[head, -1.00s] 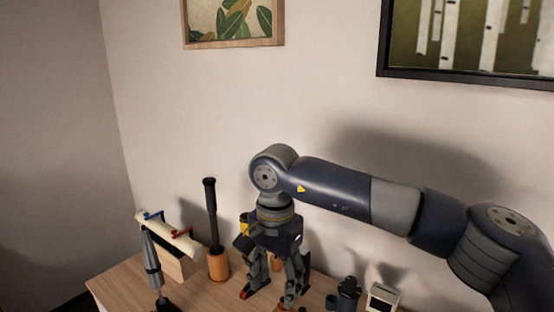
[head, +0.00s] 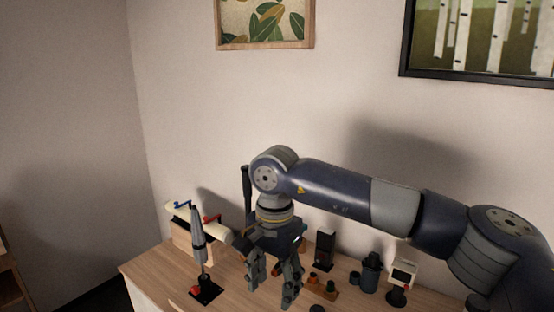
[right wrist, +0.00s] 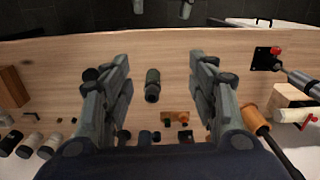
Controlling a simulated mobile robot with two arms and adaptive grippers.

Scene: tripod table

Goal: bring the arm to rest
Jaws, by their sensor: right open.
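My right arm (head: 345,190) reaches in from the right in the head view, its forearm nearly level. Its gripper (head: 272,290) hangs down over the table (head: 165,275), fingers apart and holding nothing. In the right wrist view the two fingers of the right gripper (right wrist: 160,65) are spread wide. A small dark cylinder (right wrist: 152,87) shows between them, on the table below. I cannot tell the exact height of the fingertips above the table. My left gripper is not in view.
Left of the gripper stand a grey pointed tool on a black base (head: 205,290), a cream roll with clamps (head: 195,222) and a black rod (head: 246,185). To its right are a black box (head: 324,250), a dark canister (head: 370,272) and a white device (head: 403,270). Wall pictures hang behind.

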